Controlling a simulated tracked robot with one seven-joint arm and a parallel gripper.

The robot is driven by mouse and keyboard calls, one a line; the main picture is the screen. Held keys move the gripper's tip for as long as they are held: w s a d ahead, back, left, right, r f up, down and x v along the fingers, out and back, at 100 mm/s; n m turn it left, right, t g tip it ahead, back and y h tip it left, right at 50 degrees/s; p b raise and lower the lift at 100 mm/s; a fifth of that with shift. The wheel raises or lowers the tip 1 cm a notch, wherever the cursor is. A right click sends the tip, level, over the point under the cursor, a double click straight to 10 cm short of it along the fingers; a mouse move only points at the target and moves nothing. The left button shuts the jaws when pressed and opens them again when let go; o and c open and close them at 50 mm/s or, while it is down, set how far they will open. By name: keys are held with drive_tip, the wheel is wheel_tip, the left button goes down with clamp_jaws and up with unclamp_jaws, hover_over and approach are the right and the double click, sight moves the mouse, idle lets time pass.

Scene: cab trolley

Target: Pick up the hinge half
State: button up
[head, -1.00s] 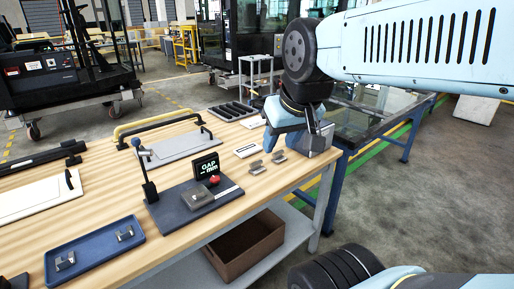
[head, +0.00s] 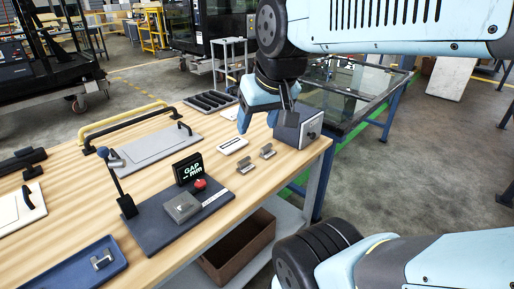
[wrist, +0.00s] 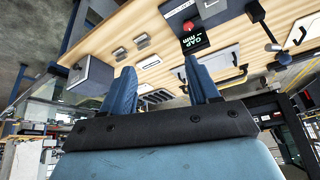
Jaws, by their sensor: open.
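Two small grey metal pieces that look like hinge halves lie apart on the wooden bench, a nearer one (head: 245,166) and a farther one (head: 267,152). Both also show in the wrist view, one piece (wrist: 120,54) beside the other piece (wrist: 142,41). A similar metal piece (head: 102,260) lies in the blue tray (head: 72,279) at lower left. My gripper (wrist: 163,85) is open and empty, with its two blue fingers spread. In the head view its blue finger (head: 244,118) hangs above the bench's far right part, beyond the metal pieces.
A dark box (head: 289,131) stands at the bench's right end, close to my gripper. A white label plate (head: 232,146) lies near the pieces. The fixture base (head: 158,226) with a gap display (head: 188,169) and red knob stands left. A glass-topped table (head: 345,93) is behind.

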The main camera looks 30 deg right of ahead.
drive_tip(key=o, duration=0.6)
drive_tip(key=w+f+m+g+y, duration=0.1)
drive_tip(key=w+f+m, duration=0.1)
drive_tip(key=w+f+m+y, duration=0.1)
drive_tip(key=w+f+m, duration=0.1)
drive_tip(key=w, duration=0.1)
drive_tip(key=w+a+f+m+g+y, duration=0.1)
drive_tip(key=w+f+m, duration=0.1)
drive_tip(key=shift+w+f+g+y, duration=0.15)
drive_tip(key=shift+f+g+y, duration=0.15)
drive_tip(key=shift+f+y, duration=0.1)
drive_tip(key=m+t, duration=1)
drive_tip(key=m, duration=1.6)
approach(268, 148)
drive_tip(key=shift+s+d+r+y, duration=0.15)
drive_tip(key=shift+s+d+r, duration=0.15)
drive_tip(key=shift+s+d, duration=0.2)
drive_tip(key=shift+s+d+r+y, duration=0.15)
drive_tip(key=shift+s+d+r, duration=0.15)
drive_tip(key=shift+s+d, duration=0.2)
drive_tip(key=shift+w+a+f, duration=0.1)
drive_tip(key=shift+w+f, duration=0.05)
drive_tip(key=shift+w, duration=0.1)
drive_tip(key=x, duration=0.7)
drive_tip(key=shift+w+a+f, duration=0.1)
drive_tip(key=shift+f, duration=0.05)
drive_tip(key=shift+x, duration=2.8)
